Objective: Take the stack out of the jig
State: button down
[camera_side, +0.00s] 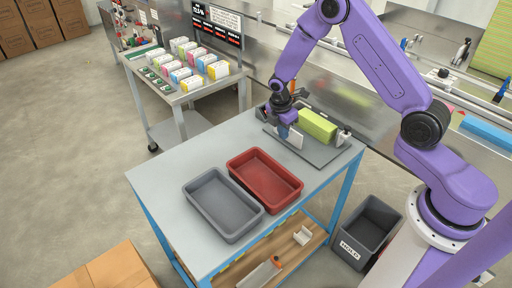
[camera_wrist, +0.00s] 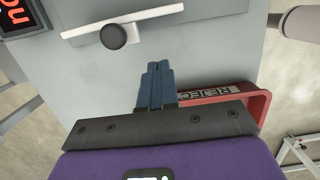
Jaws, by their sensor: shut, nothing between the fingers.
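The stack shows as a yellow-green block (camera_side: 318,124) in the side view. It lies in the jig (camera_side: 322,154), a flat grey plate with upright pale walls, at the far right of the table. My gripper (camera_side: 284,132) is at the left end of the jig, close to its pale front wall (camera_side: 292,139). In the wrist view its blue fingers (camera_wrist: 156,68) are together with nothing between them. A white bar with a black knob (camera_wrist: 114,36) lies beyond the fingertips there. The stack does not show in the wrist view.
A red tray (camera_side: 240,160) and a grey tray (camera_side: 192,197) stand side by side on the table (camera_side: 160,167). The red tray's lettered rim shows in the wrist view (camera_wrist: 252,103). A dark HOLD bin (camera_side: 347,250) stands on the floor. The table's left part is clear.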

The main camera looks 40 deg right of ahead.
jog(key=a, duration=1.2)
jog(key=c, duration=1.5)
grip_release()
jog(key=o, duration=0.5)
jog(key=shift+w+d+r, duration=0.1)
jog(key=shift+d+r, duration=0.05)
jog(key=shift+d, duration=0.15)
jog(key=o, duration=0.8)
jog(key=d+m, duration=0.1)
jog(key=d+r+m, duration=0.1)
jog(key=d, duration=0.2)
jog(key=shift+w+d+r+m, duration=0.2)
jog(key=shift+w+r+m, duration=0.1)
jog(key=shift+m, duration=0.1)
jog(key=s+d+r+m, duration=0.2)
jog(key=d+m, duration=0.3)
jog(key=d, duration=0.3)
jog(key=s+d+r+m+y, duration=0.1)
jog(key=d+r+m, duration=0.3)
jog(key=d, duration=0.4)
jog(key=s+d+r+m+y, duration=0.1)
jog(key=s+d+r+m, duration=0.2)
jog(key=d+m, duration=0.3)
jog(key=d, duration=0.3)
jog(key=shift+r, duration=0.2)
jog(key=shift+d, duration=0.1)
